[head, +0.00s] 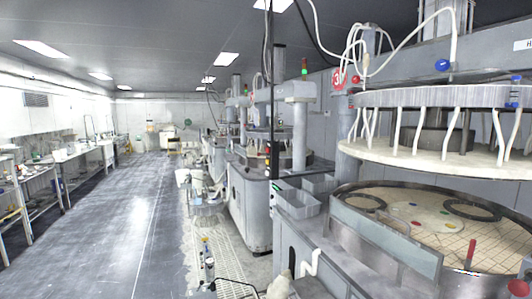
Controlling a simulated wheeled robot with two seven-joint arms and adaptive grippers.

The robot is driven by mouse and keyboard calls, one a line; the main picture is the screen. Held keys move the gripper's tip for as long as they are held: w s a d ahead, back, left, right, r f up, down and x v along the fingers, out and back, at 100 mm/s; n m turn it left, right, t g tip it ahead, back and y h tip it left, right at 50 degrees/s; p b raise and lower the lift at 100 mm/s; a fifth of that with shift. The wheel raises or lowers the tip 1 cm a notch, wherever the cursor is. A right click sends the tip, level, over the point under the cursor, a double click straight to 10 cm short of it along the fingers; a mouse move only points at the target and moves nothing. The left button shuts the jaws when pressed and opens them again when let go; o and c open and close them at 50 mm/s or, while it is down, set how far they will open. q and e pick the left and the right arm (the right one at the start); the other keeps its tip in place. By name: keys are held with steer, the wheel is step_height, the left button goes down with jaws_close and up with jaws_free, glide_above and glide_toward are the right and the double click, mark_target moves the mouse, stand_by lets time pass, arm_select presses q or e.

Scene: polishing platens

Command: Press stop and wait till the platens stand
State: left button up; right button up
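The near polishing machine fills the right side. Its lower platen (455,240) is a round, pale yellow, grid-lined disc carrying dark rings (471,209) and small coloured discs. The upper platen (430,152) hangs raised above it, with white hoses running up to a grey ring. One still frame does not show whether either platen turns. A narrow panel with small coloured buttons (267,160) stands left of the near machine; I cannot tell which one is stop. Neither of my grippers is in view.
More grey machines (250,200) stand in a row behind. A dark vertical pole (271,90) rises beside the near machine. Grey trays (297,200) sit at its left end. The grey aisle floor (120,225) is clear; workbenches (75,155) line the left wall.

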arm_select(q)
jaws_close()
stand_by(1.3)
